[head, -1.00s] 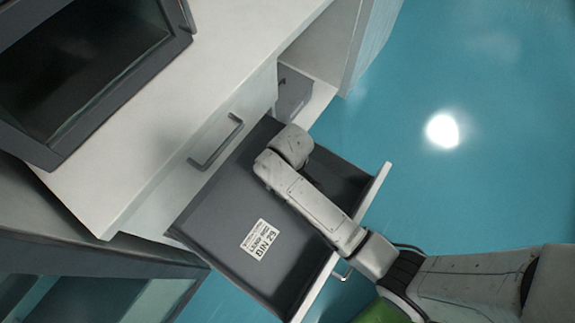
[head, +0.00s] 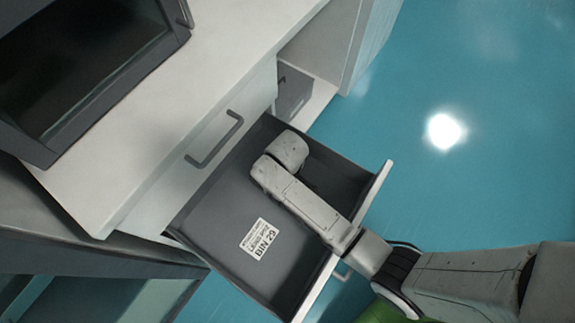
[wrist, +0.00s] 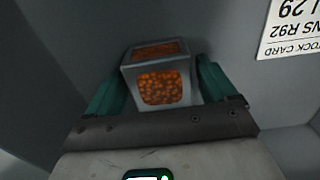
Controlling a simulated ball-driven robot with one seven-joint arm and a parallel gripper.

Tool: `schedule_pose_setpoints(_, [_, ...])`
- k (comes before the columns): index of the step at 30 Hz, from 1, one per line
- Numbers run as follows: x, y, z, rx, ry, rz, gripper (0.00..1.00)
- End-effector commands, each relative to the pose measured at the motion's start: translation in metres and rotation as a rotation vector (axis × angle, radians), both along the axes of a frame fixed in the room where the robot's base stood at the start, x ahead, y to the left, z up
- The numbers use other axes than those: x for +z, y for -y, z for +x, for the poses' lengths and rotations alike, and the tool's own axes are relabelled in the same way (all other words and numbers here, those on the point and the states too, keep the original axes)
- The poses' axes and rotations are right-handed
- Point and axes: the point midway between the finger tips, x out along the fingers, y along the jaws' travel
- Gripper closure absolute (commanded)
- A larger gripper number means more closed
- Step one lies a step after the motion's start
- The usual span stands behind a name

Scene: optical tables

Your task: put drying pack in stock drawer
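The drying pack (wrist: 160,82) is a small grey block with windows of orange beads, seen in the wrist view. My gripper (wrist: 160,67) has its two teal fingers against the pack's left and right sides, shut on it. The stock drawer (head: 215,200) is pulled open in the head view, dark grey inside, with a white "BIN 29" stock card (head: 259,239) on its floor. My arm reaches over the drawer's right part and hides the gripper and pack in the head view. The wrist view shows grey drawer surfaces around the pack; its height above the floor is unclear.
A closed drawer front with a grey handle (head: 215,140) is above the open drawer. A dark, glass-fronted unit (head: 85,70) stands on the white top. A grey box (head: 292,94) sits in the open bay beyond the drawer. Blue floor is clear to the right.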

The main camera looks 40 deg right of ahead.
Motion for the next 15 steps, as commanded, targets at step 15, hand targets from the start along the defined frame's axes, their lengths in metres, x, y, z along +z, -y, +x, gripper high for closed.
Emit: schedule_pose_setpoints(15, [0.016, 0.000, 0.001, 0.000, 0.003, 0.001, 0.04])
